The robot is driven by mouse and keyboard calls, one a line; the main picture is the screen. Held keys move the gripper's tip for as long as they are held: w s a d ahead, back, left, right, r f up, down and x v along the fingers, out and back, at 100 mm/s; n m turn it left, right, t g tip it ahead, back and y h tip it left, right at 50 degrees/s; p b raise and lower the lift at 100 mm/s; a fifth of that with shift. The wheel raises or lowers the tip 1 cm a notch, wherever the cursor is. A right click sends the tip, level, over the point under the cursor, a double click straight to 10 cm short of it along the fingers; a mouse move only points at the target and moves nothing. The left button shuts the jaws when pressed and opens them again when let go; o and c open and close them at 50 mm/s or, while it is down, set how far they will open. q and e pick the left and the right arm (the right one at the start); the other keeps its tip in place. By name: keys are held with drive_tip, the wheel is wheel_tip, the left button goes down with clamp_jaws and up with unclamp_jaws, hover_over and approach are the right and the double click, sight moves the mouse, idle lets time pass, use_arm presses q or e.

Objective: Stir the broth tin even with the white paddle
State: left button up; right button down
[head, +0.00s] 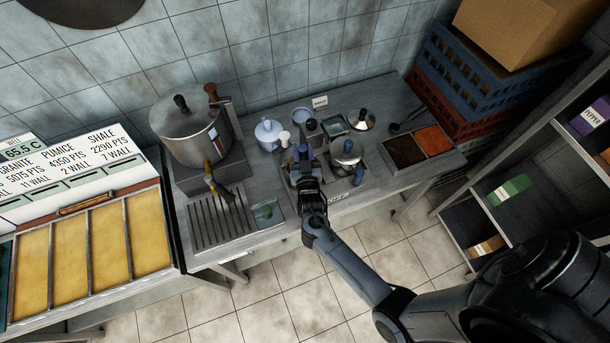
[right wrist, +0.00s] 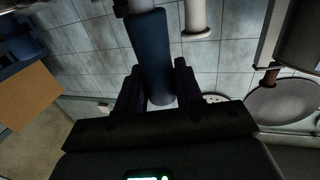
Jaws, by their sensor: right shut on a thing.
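My right gripper (head: 304,166) reaches over the left part of the counter's sunken tin unit. It is shut on a dark blue cylindrical handle (right wrist: 152,55), which stands between its fingers in the right wrist view. The handle's lower end is hidden, so I cannot tell whether it belongs to the white paddle. A pale, round-topped piece (head: 284,137) stands just left of the gripper. The tin under the gripper is mostly hidden by it, and its contents cannot be seen. A second tin with a shiny metal lid (head: 347,152) is to the right. My left gripper is not in view.
A large steel pot (head: 190,128) stands at the back left and a white teapot-like vessel (head: 268,133) near the wall. Two spice trays (head: 403,152) lie right. Stacked crates (head: 470,75) and a shelf (head: 520,215) bound the right side. The front left drain grate (head: 222,220) is largely clear.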

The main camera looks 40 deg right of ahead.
wheel_tip(320, 180, up, 5)
drive_tip(key=p, duration=0.3)
drive_tip(key=shift+p, duration=0.35)
wheel_tip(320, 180, up, 5)
drive_tip(key=p, duration=0.4)
drive_tip(key=shift+f, duration=0.15)
